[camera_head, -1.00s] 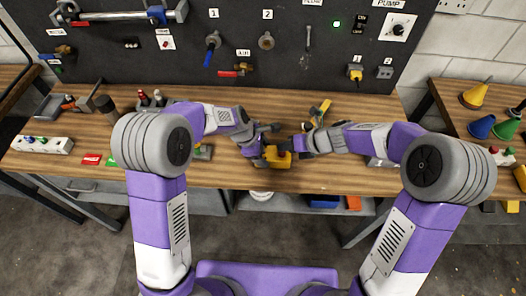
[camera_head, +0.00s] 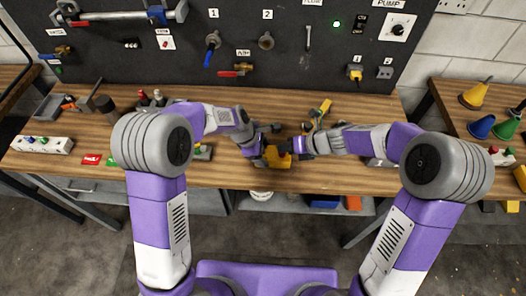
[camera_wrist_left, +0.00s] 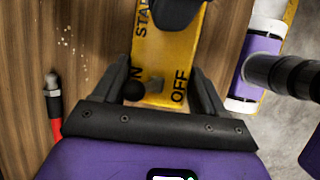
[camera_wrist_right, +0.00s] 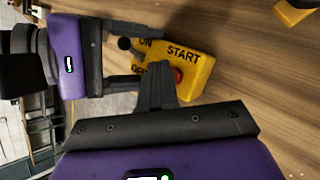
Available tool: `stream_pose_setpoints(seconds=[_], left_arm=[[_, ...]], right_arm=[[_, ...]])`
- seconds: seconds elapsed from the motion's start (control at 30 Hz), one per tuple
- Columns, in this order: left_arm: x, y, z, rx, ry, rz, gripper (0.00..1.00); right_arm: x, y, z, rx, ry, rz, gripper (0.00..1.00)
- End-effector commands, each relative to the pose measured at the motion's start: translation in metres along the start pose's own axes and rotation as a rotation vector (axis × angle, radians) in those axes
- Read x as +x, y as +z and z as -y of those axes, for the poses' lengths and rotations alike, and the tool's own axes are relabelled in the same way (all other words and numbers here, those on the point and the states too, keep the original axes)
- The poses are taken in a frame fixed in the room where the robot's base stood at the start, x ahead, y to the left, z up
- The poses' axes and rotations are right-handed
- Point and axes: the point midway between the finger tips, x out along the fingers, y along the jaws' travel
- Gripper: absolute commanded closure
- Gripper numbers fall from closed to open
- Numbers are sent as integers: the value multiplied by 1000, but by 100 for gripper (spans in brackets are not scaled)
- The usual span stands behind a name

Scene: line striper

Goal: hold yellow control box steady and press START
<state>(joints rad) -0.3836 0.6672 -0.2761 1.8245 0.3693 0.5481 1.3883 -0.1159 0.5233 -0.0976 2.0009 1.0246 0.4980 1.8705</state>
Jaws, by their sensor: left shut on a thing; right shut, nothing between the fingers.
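The yellow control box (camera_wrist_right: 200,62) is over the front part of the bench; it also shows in the head view (camera_head: 276,161) and the left wrist view (camera_wrist_left: 160,60). Its face reads START, ON and OFF, with a red button (camera_wrist_right: 179,75) and a black toggle knob (camera_wrist_right: 124,43). My left gripper (camera_head: 262,156) is shut on the box's ON/OFF end, one finger on each side. My right gripper (camera_wrist_right: 155,70) is shut and empty, its tips over the box beside the red button. Whether they touch it, I cannot tell. In the left wrist view a dark shape hides part of the START end.
The wooden bench (camera_head: 235,180) has bare room in front. A white box with coloured buttons (camera_head: 42,144) and a red card (camera_head: 91,159) lie at left. A black panel (camera_head: 270,45) with valves stands behind. A side table at right holds coloured cones (camera_head: 480,126).

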Motion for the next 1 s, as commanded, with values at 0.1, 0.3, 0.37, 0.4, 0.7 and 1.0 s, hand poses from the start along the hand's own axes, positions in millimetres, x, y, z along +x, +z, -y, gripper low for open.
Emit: stream_pose_setpoints(seconds=[0.1, 0.3, 0.37, 0.4, 0.7, 1.0], left_arm=[[2, -2, 2, 0, -6, -3, 82], [2, -2, 2, 0, -6, -3, 82], [2, -2, 2, 0, -6, -3, 82], [2, -2, 2, 0, -6, -3, 82], [2, -2, 2, 0, -6, -3, 82], [2, -2, 2, 0, -7, -3, 82]], right_arm=[[2, -2, 1, 1, 0, -2, 100], [1, -1, 0, 0, 0, -1, 100], [0, 0, -1, -1, 0, -1, 100], [-2, 1, -2, -1, 0, 0, 100], [-11, 8, -8, -1, 0, -1, 100], [-12, 9, -9, -1, 0, 0, 100]])
